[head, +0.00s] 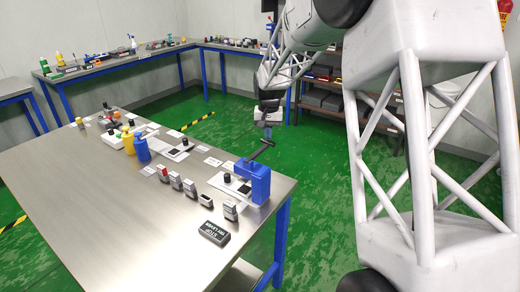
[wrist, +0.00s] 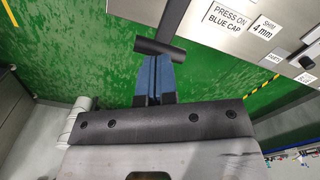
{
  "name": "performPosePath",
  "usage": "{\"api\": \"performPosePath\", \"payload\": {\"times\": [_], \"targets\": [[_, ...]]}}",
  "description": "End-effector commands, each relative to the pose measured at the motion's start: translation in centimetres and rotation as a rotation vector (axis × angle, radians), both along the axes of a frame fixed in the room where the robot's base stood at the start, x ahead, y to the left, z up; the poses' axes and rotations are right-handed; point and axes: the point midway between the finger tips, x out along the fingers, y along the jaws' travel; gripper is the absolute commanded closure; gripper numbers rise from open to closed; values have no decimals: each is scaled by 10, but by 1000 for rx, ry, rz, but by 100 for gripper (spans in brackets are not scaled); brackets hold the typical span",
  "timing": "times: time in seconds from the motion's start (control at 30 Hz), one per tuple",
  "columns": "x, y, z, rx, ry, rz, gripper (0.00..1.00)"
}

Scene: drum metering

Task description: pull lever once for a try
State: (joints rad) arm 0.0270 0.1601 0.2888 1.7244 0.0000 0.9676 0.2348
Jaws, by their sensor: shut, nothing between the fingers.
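The lever (head: 262,150) is a dark bar that reaches out past the table edge from a blue drum-like unit (head: 256,183) at the table's right end. In the wrist view, its black cross handle (wrist: 160,48) sits at the tips of my fingers, with a grey rod (wrist: 176,14) running up from it. My gripper (head: 267,133) is shut and empty, with its blue fingers close together at the lever's outer end. The fingers (wrist: 155,68) point at the handle from below in the wrist view. I cannot tell whether they touch it.
The steel table (head: 120,200) carries a black labelled block (head: 214,233), several small grey blocks, another blue container (head: 142,149) and a yellow one (head: 128,143). Green floor is open beyond the edge.

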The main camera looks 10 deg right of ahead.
Motion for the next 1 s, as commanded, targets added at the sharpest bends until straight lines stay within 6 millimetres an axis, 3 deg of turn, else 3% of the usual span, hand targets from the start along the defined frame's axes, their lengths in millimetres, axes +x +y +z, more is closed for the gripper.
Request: {"api": "performPosePath", "payload": {"times": [1.0], "targets": [[0, 0, -22, 0, 1, 0, 100]]}}
